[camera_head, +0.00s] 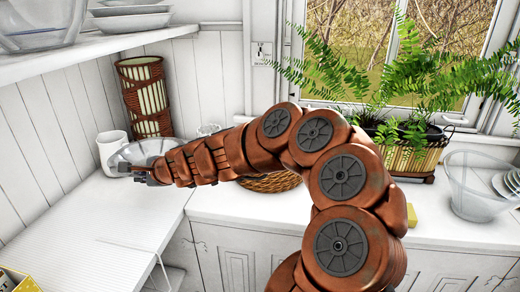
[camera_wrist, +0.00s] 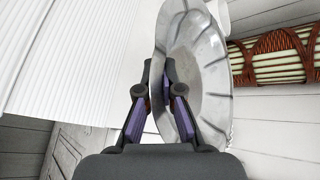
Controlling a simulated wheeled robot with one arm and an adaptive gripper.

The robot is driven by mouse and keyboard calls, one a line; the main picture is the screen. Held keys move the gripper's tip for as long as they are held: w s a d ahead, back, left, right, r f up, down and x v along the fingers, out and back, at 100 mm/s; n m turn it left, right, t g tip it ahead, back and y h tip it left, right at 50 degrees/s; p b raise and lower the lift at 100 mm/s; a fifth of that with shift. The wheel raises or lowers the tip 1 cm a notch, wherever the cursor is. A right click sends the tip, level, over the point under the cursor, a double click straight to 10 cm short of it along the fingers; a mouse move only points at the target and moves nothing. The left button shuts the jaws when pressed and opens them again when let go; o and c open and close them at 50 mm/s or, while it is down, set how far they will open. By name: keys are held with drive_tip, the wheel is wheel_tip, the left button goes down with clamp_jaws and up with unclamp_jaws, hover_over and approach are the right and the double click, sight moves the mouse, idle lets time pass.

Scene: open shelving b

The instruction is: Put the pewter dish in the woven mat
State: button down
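The pewter dish (camera_head: 143,148) is a round, shallow silver-grey dish with a fluted rim, at the back left of the counter in the head view. It also shows in the wrist view (camera_wrist: 205,75), with its rim at the fingertips. My gripper (camera_head: 138,171) reaches left to it; in the wrist view my gripper (camera_wrist: 158,75) has its fingers close together on the rim, one on each side. The arm hides part of the dish. The woven mat (camera_head: 268,183) is a round brown wicker piece on the counter beneath my arm, which hides its upper part.
A white mug (camera_head: 111,152) stands close left of the dish, and a wicker-bound cylinder (camera_head: 146,96) stands behind it. A potted fern (camera_head: 412,150) and a clear bowl (camera_head: 472,187) are at right. A shelf (camera_head: 95,46) overhangs the left. The front left counter is largely clear.

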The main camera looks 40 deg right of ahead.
drive_tip(key=s+d+r+m+h+b, duration=0.1)
drive_tip(key=s+d, duration=0.3)
drive_tip(key=d, duration=0.4)
drive_tip(key=s+d+r+m+h, duration=0.1)
drive_tip(key=s+d, duration=0.3)
drive_tip(key=d, duration=0.4)
drive_tip(key=s+d+m+h+b, duration=0.1)
drive_tip(key=s+d+h, duration=0.1)
drive_tip(key=s+d, duration=1.2)
drive_tip(key=shift+t, duration=0.3)
drive_tip(key=w+d, duration=0.2)
drive_tip(key=w, duration=0.1)
drive_tip(key=w+d+f+p, duration=0.1)
drive_tip(key=w+d, duration=0.2)
drive_tip(key=w, duration=0.1)
drive_tip(key=w+d+f, duration=0.1)
drive_tip(key=w+d, duration=0.1)
drive_tip(key=w, duration=0.1)
drive_tip(key=shift+w+d+f, duration=0.1)
drive_tip(key=shift+w+d, duration=0.05)
drive_tip(key=shift+w, duration=0.2)
drive_tip(key=shift+w+d+f, duration=0.15)
drive_tip(key=shift+w+d, duration=0.05)
wheel_tip(320, 180, down, 3)
drive_tip(key=shift+f, duration=0.15)
drive_tip(key=c, duration=1.8)
unclamp_jaws()
drive_tip(key=shift+f, duration=0.1)
drive_tip(key=shift+o, duration=1)
drive_tip(key=shift+s, duration=0.1)
